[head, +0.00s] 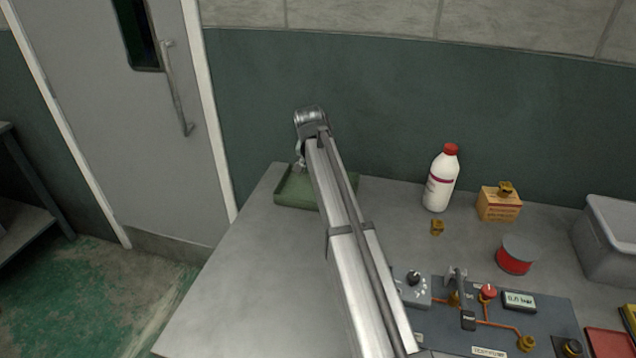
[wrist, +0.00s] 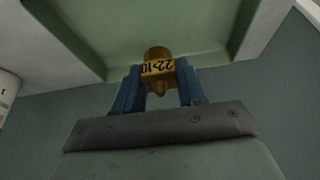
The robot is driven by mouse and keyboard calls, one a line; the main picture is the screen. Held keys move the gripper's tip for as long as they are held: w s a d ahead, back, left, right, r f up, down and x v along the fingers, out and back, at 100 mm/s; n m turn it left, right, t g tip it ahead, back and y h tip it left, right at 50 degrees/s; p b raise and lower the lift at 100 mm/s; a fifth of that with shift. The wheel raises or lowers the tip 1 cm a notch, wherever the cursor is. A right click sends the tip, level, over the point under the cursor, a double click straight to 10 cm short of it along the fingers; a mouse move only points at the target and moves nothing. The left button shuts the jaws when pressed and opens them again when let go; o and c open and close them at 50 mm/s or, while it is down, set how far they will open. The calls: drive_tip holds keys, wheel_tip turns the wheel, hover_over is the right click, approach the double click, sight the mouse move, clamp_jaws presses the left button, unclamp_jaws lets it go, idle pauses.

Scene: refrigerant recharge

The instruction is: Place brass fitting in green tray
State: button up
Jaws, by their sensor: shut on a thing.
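The green tray (head: 292,192) lies at the far left end of the grey bench, partly hidden behind my arm in the head view. In the wrist view its green floor and sloping wall (wrist: 75,40) fill the upper part. In the head view the gripper and held fitting are hidden behind my arm.
Another brass fitting (head: 437,228) stands on the bench, and one (head: 505,188) sits on an orange box (head: 499,206). A white bottle (head: 441,180), red tin (head: 515,256), grey bin (head: 608,240) and test panel (head: 490,318) are to the right. The bench's left part is clear.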

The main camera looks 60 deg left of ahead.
drive_tip(key=shift+f, duration=3)
drive_tip(key=shift+f, duration=0.1)
drive_tip(key=o, duration=1.1)
drive_tip(key=v, duration=1.2)
drive_tip(key=shift+w, duration=0.1)
